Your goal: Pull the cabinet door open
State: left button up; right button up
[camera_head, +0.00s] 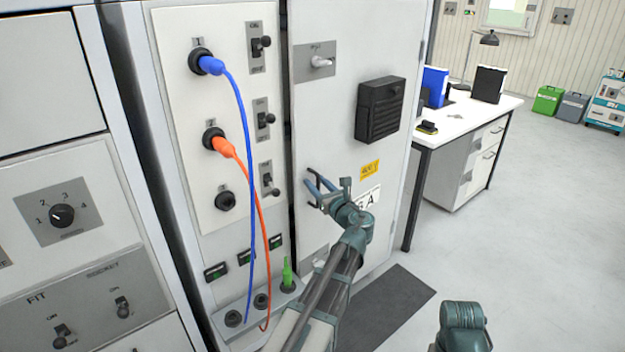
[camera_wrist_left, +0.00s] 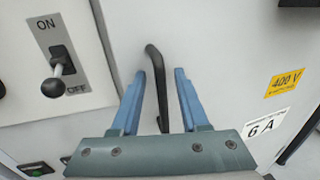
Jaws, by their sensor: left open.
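The grey-white cabinet door (camera_head: 340,130) stands upright right of the plug panel and looks closed or nearly closed. In the left wrist view the door (camera_wrist_left: 225,60) carries a dark bar handle (camera_wrist_left: 152,62). My left gripper (camera_head: 314,186) is at the door's left side in the head view. In the wrist view its two blue fingers (camera_wrist_left: 160,74) are open, one on each side of the handle, whose lower part runs down between them. I cannot tell whether either finger touches it. In the head view the gripper largely hides the handle.
Blue (camera_head: 239,110) and orange (camera_head: 247,160) cables hang across the panel left of the door. A black vent box (camera_head: 380,109) sits on the door. A dark mat (camera_head: 390,305) lies below. A white desk (camera_head: 465,120) stands to the right, with open floor beyond.

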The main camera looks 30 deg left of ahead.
pick_arm(q)
jog(key=a, duration=0.1)
jog(key=w+a, duration=0.1)
jog(key=a, duration=0.1)
jog(key=shift+a, duration=0.3)
jog(key=s+d+n+g+h+p, duration=0.6)
jog(key=s+d+n+p, duration=0.45)
jog(key=s+d, duration=0.55)
jog(key=s+d+n+g+h+p, duration=0.4)
jog(key=s+d+n+h+p, duration=0.5)
jog(key=d, duration=1.2)
jog(key=n+t+y+b, duration=1)
jog(key=n+y+b, duration=0.6)
jog(key=b, duration=0.4)
send_over(310, 202)
jog(key=shift+a+f+n+h, duration=0.1)
jog(key=shift+f+n+h, duration=0.2)
jog(key=shift+h, duration=0.2)
